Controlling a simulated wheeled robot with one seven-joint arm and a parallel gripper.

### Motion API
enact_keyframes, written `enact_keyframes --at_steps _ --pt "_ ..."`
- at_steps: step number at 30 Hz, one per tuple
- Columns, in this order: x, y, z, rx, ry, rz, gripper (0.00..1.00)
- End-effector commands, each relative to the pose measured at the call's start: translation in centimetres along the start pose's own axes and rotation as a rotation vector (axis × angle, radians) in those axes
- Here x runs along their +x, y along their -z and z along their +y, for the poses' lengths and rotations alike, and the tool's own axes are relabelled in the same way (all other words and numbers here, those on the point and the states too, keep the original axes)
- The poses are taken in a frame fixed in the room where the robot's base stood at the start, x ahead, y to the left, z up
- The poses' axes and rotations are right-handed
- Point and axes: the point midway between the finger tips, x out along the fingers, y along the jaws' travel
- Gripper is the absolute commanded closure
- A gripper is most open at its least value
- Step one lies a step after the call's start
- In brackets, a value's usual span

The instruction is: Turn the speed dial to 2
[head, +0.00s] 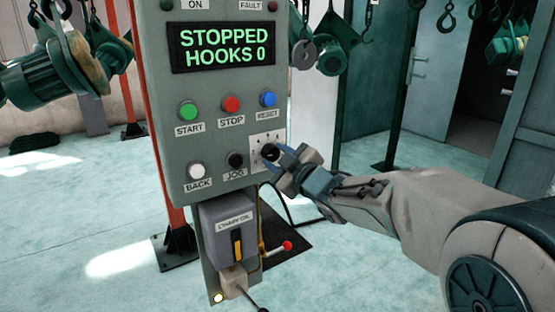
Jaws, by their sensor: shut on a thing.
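The speed dial (269,152) is a dark knob on a white scale plate (257,141) at the lower right of the grey control panel (185,85). My gripper (273,155) reaches in from the right and is shut on the dial. The fingers hide part of the knob and plate, and the dial's setting cannot be read. The panel's screen (222,48) reads "STOPPED HOOKS 0" in green.
Green START (188,110), red STOP (231,104) and blue RESET (268,99) buttons sit above the dial. White BACK (196,171) and black JOG (235,160) are to its left. A red-knobbed lever (287,246) sticks out below. Hooks hang behind.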

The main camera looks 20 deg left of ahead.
Motion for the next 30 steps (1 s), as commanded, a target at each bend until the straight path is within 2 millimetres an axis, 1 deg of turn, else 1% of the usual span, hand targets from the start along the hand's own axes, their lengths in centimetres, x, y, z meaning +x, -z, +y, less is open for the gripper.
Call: enact_keyframes --at_steps 3,4,5,6,15,19,23,30 --pt "0.0 0.0 0.0 0.001 0.0 0.0 0.87" --pt "0.0 0.0 0.0 0.001 0.0 0.0 0.61" --pt "0.0 0.0 0.0 0.001 0.0 0.0 0.53" --pt "0.0 0.0 0.0 0.001 0.0 0.0 0.42" --pt "-0.1 0.0 0.0 0.002 0.0 0.0 0.42" --pt "-0.9 0.0 0.1 0.001 -0.001 0.001 0.42" --pt "-2.8 0.0 0.1 0.002 -0.003 0.0 0.42" --pt "-7.8 0.0 0.1 0.002 -0.003 0.001 0.42"
